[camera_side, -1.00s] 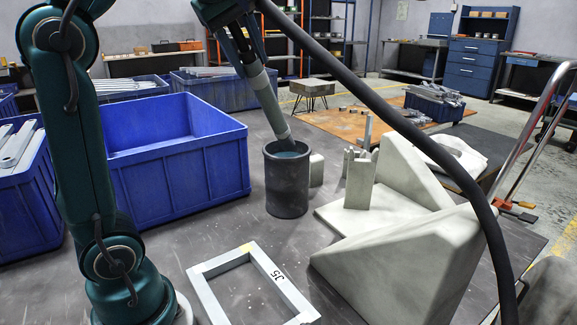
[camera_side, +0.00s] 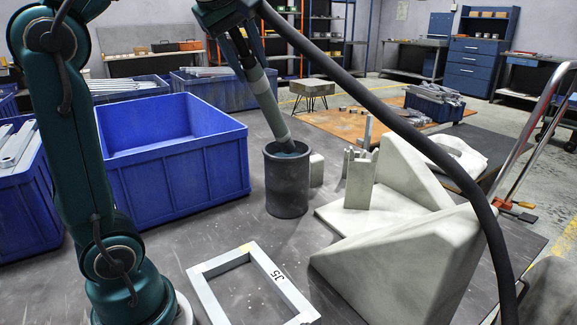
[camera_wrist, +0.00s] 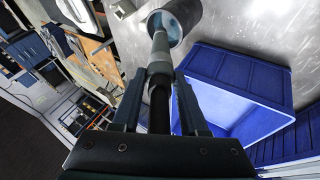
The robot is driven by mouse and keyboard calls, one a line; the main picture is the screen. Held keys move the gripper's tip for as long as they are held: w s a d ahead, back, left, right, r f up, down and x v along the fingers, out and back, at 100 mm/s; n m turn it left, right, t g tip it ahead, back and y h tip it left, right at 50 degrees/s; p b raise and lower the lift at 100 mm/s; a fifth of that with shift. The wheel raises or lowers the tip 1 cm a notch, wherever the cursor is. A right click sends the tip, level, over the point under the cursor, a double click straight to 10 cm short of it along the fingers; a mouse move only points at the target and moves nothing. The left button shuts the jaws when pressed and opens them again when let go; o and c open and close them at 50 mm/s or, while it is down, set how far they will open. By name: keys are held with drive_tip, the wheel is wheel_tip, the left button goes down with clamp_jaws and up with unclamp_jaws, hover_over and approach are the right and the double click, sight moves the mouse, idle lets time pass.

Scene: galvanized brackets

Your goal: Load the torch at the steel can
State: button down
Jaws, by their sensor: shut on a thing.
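The torch (camera_side: 265,97) is a grey-green tube with a darker neck. It slants down to the right in the side view, and its lower end is inside the mouth of the steel can (camera_side: 286,185). My gripper (camera_side: 247,60) is shut on the torch's upper part, above and left of the can. The can is dark grey, upright and open-topped, with something bluish inside. In the wrist view the torch (camera_wrist: 160,52) runs from between my fingers (camera_wrist: 159,85) into the can (camera_wrist: 189,12). The tip is hidden inside the can, so I cannot tell its depth.
A large blue bin (camera_side: 180,160) stands left of the can. A small pale block (camera_side: 316,170) is beside the can on its right. A pale angular bracket fixture (camera_side: 400,245) stands to the right. A light metal frame (camera_side: 205,285) marked J5 lies in front. A thick dark hose crosses the right.

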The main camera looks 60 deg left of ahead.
drive_tip(key=shift+d+f, duration=0.1)
drive_tip(key=shift+f, duration=0.85)
idle(4.2)
idle(2.4)
